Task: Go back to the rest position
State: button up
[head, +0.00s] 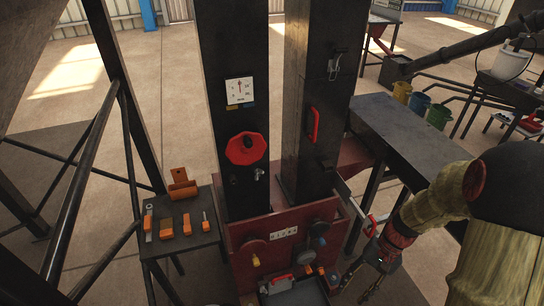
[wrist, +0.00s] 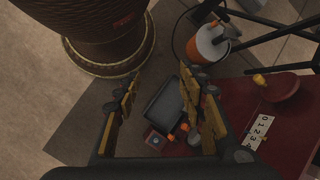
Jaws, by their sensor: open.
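My gripper (head: 374,282) is at the lower right in the head view, low beside the right side of the red press base (head: 240,235). In the wrist view my gripper (wrist: 164,82) shows two yellow-padded fingers spread apart, with nothing held between them. Below and beyond the fingers is a dark tray (wrist: 165,105). The same tray shows in the head view (head: 300,297) at the foot of the press, cut by the frame's lower edge. The press has two black columns (head: 232,150), a red handwheel (head: 246,149) and a white dial (head: 239,91).
A small side table (head: 190,245) at left holds several orange-handled tools. A dark bench (head: 410,125) stands at right, with several coloured buckets behind it. A red-handled lever (head: 371,226) juts from the press near my arm. A large round pot-like object (wrist: 110,35) is in the wrist view.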

jog(key=s+a+r+n+t+h+p, duration=0.1)
jog(key=s+r+n+t, duration=0.1)
jog(key=r, duration=0.8)
jog(key=s+a+r+n+t+h+p, duration=0.1)
jog(key=r+t, duration=0.3)
jog(key=r, duration=0.7)
jog(key=s+a+r+n+t+h+p, duration=0.2)
jog(key=s+a+r+n, duration=0.1)
jog(key=r, duration=0.8)
jog(key=shift+s+t+h, duration=0.3)
jog(key=shift+t+h, duration=0.1)
